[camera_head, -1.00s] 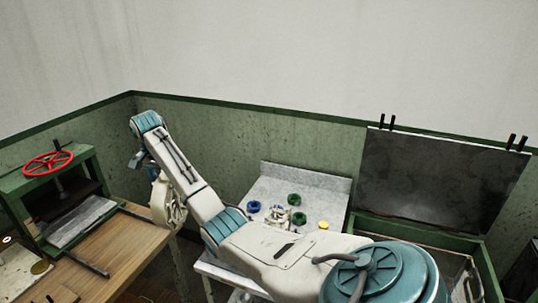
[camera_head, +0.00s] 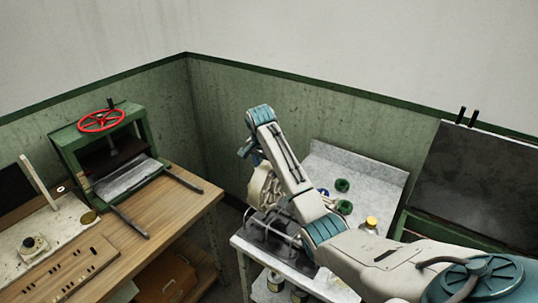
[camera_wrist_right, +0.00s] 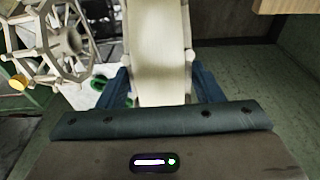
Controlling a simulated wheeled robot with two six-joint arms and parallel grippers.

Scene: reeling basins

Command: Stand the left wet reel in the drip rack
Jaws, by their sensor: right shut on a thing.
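My right gripper (camera_head: 256,160) points down from its raised forearm in the head view. It is shut on a cream reel (camera_head: 263,187), which hangs below it, partly hidden by my arm. In the right wrist view the two blue fingers (camera_wrist_right: 163,88) pinch a broad cream part of the reel (camera_wrist_right: 160,55). A grey wire rack (camera_head: 268,232), seemingly the drip rack, stands on the pale bench just below the held reel; I cannot tell whether they touch. A second spoked cream reel (camera_wrist_right: 68,42) shows at the upper left of the wrist view. My left gripper is not in view.
A wooden table (camera_head: 165,215) with a green press (camera_head: 105,150) stands at left. Behind my arm is a pale backsplashed counter (camera_head: 375,183) with green fittings (camera_head: 342,185) and a yellow-capped bottle (camera_head: 371,223). A dark panel (camera_head: 485,180) stands at right. Bottles sit under the bench.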

